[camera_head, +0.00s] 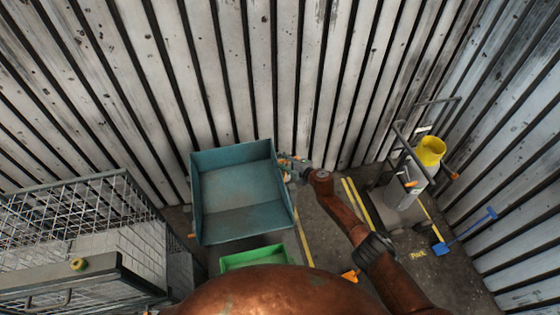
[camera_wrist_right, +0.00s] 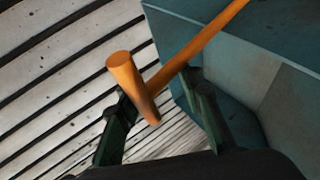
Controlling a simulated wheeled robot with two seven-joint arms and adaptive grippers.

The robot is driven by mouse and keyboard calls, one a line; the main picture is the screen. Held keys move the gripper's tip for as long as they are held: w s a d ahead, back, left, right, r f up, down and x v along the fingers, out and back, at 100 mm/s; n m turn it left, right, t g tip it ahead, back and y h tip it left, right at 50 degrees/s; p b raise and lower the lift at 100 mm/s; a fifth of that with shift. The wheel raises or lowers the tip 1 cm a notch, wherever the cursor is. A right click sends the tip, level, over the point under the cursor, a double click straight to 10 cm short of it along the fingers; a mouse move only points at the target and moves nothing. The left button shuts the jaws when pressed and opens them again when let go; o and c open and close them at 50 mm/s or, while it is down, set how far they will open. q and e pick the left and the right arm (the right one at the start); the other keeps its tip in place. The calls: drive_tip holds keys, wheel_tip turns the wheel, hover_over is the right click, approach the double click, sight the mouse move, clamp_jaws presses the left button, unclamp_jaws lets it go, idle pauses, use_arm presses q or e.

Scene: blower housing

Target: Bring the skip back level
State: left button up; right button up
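The skip (camera_head: 240,222) is a teal open-topped bin, left of centre in the head view, and looks empty. Its opening faces up toward me; I cannot tell its exact tilt. In the right wrist view its teal side (camera_wrist_right: 240,45) fills the upper right. An orange T-shaped handle (camera_wrist_right: 190,52) runs beside it. My right gripper (camera_head: 288,168) is at the skip's right side. In the wrist view its two fingers (camera_wrist_right: 160,105) stand apart, with the handle's end between or just beyond them; a gap shows, and contact is unclear. My left gripper is out of view.
A green container (camera_head: 255,258) sits in front of the skip. A wire-mesh cage (camera_head: 85,225) stands at the left. Slatted walls (camera_head: 300,70) close the back and right.

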drive_tip(key=shift+w+d+r+p, duration=0.2)
drive_tip(key=shift+d+r+p, duration=0.2)
drive_tip(key=shift+d+r, duration=0.1)
drive_tip(key=shift+w+d+r+p, duration=0.15)
drive_tip(key=shift+d+r+p, duration=0.25)
drive_tip(key=shift+r, duration=0.1)
drive_tip(key=shift+s+d+r+p, duration=0.15)
drive_tip(key=shift+d+r+p, duration=0.25)
drive_tip(key=shift+r+p, duration=0.45)
drive_tip(key=shift+d+r+p, duration=0.25)
drive_tip(key=shift+r+p, duration=0.1)
drive_tip(key=shift+r, duration=0.25)
drive_tip(key=shift+d+r+p, duration=0.2)
drive_tip(key=shift+r+p, duration=0.15)
drive_tip(key=shift+r, duration=0.2)
drive_tip(key=shift+s+d+r, duration=0.15)
drive_tip(key=shift+s+r, duration=0.1)
drive_tip(key=shift+d, duration=0.15)
drive_tip(key=shift+w+f, duration=0.1)
drive_tip(key=shift+w, duration=0.05)
drive_tip(key=shift+s+r, duration=0.2)
drive_tip(key=shift+r, duration=0.05)
drive_tip(key=f+v, duration=0.1)
drive_tip(key=v, duration=1)
drive_tip(key=shift+s+d, duration=0.3)
drive_tip(key=shift+s, duration=0.15)
